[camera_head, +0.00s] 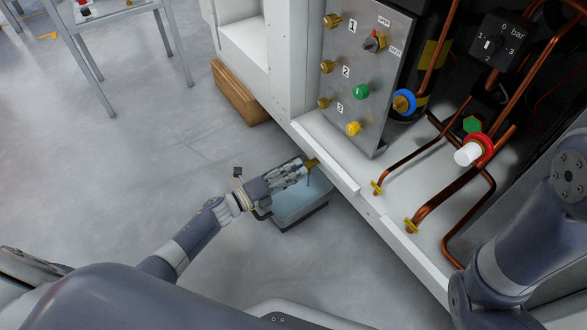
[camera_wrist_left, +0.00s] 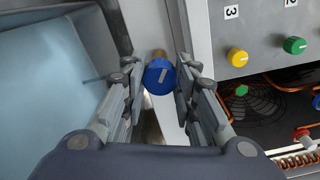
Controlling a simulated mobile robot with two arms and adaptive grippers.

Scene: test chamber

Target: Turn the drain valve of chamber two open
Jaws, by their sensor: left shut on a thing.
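The drain valve has a round blue knob (camera_wrist_left: 160,77) with a short, slightly tilted pale mark on its face. Its brass fitting (camera_head: 313,163) shows at the cabinet's lower front edge in the head view. My left gripper (camera_head: 304,168) reaches it from the left and hides the knob there. In the wrist view the fingers of my left gripper (camera_wrist_left: 159,88) are on both sides of the knob, shut on it. I cannot tell from the mark whether the valve is open. My right gripper is out of view.
A grey tray (camera_head: 321,208) with a pale blue inside stands on the floor below the valve. The panel (camera_head: 387,85) numbered 1 to 3 and copper pipes (camera_head: 459,185) are above right. A wooden block (camera_head: 238,92) lies by the cabinet.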

